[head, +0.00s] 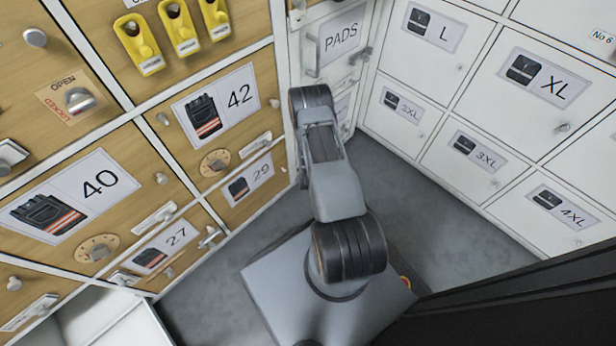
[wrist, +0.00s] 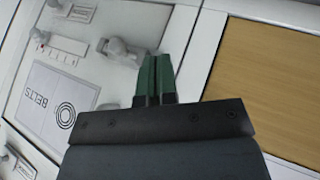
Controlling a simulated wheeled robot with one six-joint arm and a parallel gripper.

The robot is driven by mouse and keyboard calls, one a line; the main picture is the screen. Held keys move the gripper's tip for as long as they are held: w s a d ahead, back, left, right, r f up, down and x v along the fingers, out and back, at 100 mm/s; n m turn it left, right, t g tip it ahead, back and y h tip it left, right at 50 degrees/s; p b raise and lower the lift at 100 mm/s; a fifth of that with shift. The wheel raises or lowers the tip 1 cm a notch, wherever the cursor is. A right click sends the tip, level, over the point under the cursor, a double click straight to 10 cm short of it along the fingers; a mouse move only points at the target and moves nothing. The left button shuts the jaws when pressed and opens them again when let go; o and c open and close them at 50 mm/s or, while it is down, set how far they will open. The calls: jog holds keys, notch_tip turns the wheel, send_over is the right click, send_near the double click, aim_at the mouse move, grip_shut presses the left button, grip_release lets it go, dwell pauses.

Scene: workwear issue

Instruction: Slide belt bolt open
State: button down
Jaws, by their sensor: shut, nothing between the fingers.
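In the wrist view the white belts door carries a label reading BELTS (wrist: 50,105) with a round belt drawing. A grey bolt with a knob (wrist: 122,50) sits on the door near its edge. My gripper (wrist: 156,62) is shut and empty, its two green fingers together. The fingertips are just right of the bolt in the picture; I cannot tell whether they touch it. In the head view my arm hides my gripper, and the belts door cannot be made out.
A second grey fitting (wrist: 72,10) is higher on the white front. A wooden panel (wrist: 270,70) is at right. In the head view the PADS door (head: 340,42) is behind my arm, wooden glove lockers (head: 215,115) at left, white size lockers (head: 520,85) at right. Grey floor (head: 440,215) is clear.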

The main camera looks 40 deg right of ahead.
jog(key=w+d+f+b, duration=0.2)
jog(key=w+d+b, duration=0.1)
jog(key=d, duration=0.2)
jog(key=shift+w, duration=0.1)
jog(key=shift+w, duration=0.1)
dwell(0.4)
